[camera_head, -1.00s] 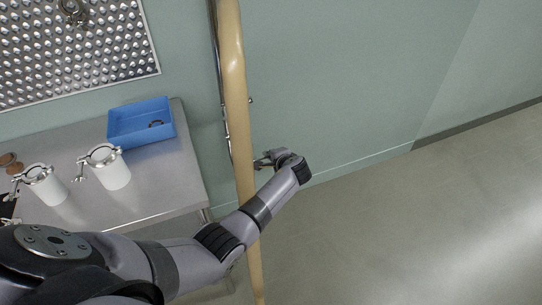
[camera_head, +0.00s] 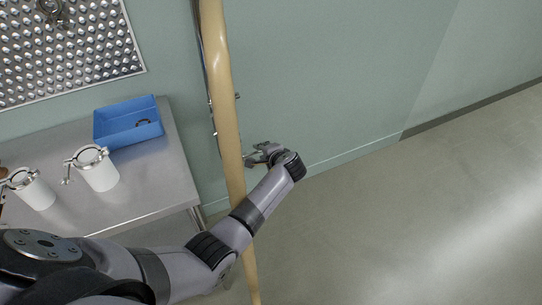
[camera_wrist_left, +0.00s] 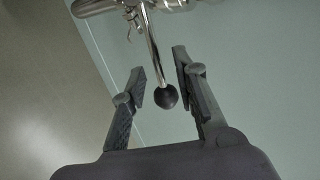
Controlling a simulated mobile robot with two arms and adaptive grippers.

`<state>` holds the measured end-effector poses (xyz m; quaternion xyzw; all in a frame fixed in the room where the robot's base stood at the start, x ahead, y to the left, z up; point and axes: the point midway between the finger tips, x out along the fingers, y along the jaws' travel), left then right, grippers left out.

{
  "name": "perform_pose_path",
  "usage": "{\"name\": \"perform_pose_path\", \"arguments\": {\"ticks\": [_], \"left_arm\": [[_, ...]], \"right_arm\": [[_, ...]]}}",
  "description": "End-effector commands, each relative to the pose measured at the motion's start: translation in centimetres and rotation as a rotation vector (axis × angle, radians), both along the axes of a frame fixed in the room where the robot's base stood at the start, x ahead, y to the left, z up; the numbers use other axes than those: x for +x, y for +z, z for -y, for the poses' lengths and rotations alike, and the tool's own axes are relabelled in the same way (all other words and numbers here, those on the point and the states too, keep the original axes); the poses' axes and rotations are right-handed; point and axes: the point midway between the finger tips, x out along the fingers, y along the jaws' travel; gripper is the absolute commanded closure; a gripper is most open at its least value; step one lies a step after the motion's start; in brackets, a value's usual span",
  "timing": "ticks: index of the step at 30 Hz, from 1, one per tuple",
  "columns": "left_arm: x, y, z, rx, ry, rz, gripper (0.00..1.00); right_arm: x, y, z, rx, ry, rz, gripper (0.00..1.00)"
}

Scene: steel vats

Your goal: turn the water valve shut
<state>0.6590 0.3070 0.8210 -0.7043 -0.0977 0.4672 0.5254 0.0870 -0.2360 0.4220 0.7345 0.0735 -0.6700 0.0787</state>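The valve handle is a steel lever (camera_wrist_left: 153,45) with a black ball knob (camera_wrist_left: 166,97) at its end, in the left wrist view. The lever joins a shiny steel valve body (camera_wrist_left: 100,5) at the top edge of that view, mostly cut off. My left gripper (camera_wrist_left: 158,60) is open, with one finger on each side of the lever in the picture. No finger clearly touches the lever or knob. In the head view my left gripper (camera_head: 257,155) is beside the thick tan hose, near the wall. The valve is hard to make out there. My right gripper is not in view.
A tan hose (camera_head: 216,60) hangs in front of a thin steel pipe on the green wall. A steel table (camera_head: 150,190) at left holds a blue bin (camera_head: 130,122) and white clamped containers (camera_head: 100,174). Floor at right is clear.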

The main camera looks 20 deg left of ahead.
Motion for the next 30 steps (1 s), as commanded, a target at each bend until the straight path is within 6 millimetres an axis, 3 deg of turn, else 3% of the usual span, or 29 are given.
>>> {"name": "perform_pose_path", "arguments": {"ticks": [13, 30], "left_arm": [[-4.3, 4.4, 5.2, -0.002, -0.003, 0.001, 0.72], [-4.9, 5.1, 5.8, 0.0, -0.002, 0.0, 0.72]], "right_arm": [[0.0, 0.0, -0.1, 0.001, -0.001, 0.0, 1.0], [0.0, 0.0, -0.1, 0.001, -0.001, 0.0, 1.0]]}}
